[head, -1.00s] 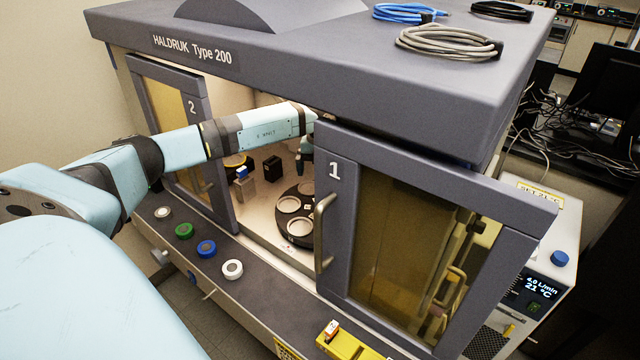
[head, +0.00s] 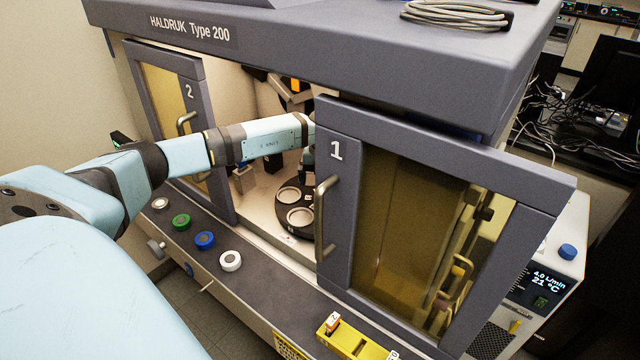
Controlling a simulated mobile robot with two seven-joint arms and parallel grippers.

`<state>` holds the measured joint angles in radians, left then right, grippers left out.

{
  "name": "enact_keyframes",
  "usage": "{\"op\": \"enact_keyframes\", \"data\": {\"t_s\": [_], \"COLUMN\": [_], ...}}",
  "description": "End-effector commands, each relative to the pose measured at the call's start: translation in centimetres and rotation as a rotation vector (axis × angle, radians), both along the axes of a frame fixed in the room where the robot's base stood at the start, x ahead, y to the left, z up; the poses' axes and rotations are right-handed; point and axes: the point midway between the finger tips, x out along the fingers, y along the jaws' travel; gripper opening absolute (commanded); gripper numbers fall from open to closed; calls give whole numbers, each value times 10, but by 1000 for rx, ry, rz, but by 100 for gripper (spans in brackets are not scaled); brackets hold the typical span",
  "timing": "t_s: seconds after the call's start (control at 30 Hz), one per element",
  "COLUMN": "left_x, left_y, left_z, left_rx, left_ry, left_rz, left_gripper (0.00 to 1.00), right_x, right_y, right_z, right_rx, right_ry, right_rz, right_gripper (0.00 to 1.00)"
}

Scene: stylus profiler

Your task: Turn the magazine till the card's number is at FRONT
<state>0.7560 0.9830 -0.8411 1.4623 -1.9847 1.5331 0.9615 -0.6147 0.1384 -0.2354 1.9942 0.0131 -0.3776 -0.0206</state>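The magazine (head: 283,214) is a black disc with round pale pockets, lying on the floor inside the machine. Its right part is hidden behind door 1. A small pale label with a mark I cannot read sits on the sill at FRONT of the disc. My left arm reaches through the opening between the doors. A small card marked 2 (head: 333,321) stands in a yellow holder (head: 350,342). My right gripper is out of view.
Door 1 (head: 336,250) with its bar handle stands close to the right of my arm. Door 2 (head: 197,140) is at the left. White, green and blue knobs (head: 204,240) line the front ledge. Dark blocks stand inside, left of the magazine.

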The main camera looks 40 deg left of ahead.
Motion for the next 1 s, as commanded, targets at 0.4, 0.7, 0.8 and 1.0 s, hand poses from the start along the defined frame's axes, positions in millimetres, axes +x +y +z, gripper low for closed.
{"op": "enact_keyframes", "data": {"t_s": [0.4,0.7,0.8,1.0], "left_x": [0,0,0,0], "left_y": [0,0,0,-1], "left_z": [0,0,0,-1], "left_rx": [0,-1,-1,-1], "left_ry": [0,0,1,1], "left_rz": [0,341,543,949], "left_gripper": [20,8,8,8], "right_x": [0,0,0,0], "right_y": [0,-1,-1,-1], "right_z": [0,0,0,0], "right_rx": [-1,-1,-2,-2], "right_ry": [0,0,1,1], "right_rz": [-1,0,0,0], "right_gripper": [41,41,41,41]}}
